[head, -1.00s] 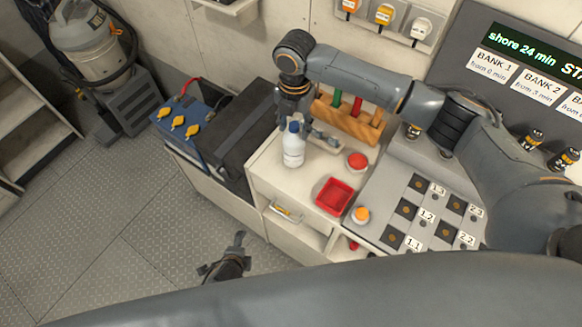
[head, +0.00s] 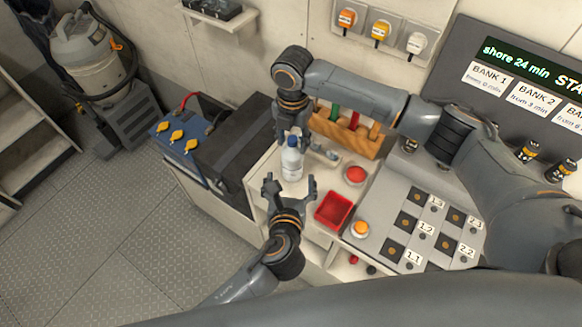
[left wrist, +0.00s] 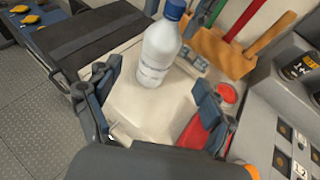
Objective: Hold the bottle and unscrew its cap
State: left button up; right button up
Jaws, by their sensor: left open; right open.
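The white bottle (head: 292,163) with a blue cap (head: 292,142) stands upright on the white countertop (head: 262,178). It also shows in the left wrist view (left wrist: 158,55), between and beyond the open fingers. My left gripper (head: 289,187) is open and empty, just in front of the bottle, its fingers spread to either side and apart from it. My right gripper (head: 292,128) points down from above, close over and behind the cap. Its fingers are open, partly hidden behind the cap; whether they touch it I cannot tell.
A red tray (head: 333,210) and a red button (head: 355,174) are right of the bottle. A wooden rack (head: 345,135) with colored handles stands behind. A black case (head: 232,130) and a blue battery (head: 180,135) lie left. A numbered panel (head: 420,225) fills the right.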

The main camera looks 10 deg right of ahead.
aim_at(292, 157)
pick_arm(q)
jog(key=x, duration=1.1)
jog(key=shift+a+f, duration=0.1)
jog(key=shift+s, duration=0.1)
jog(key=c, duration=1.6)
pick_arm(e)
jog(key=c, duration=0.9)
jog(key=o, duration=1.1)
jog(key=shift+c, duration=0.2)
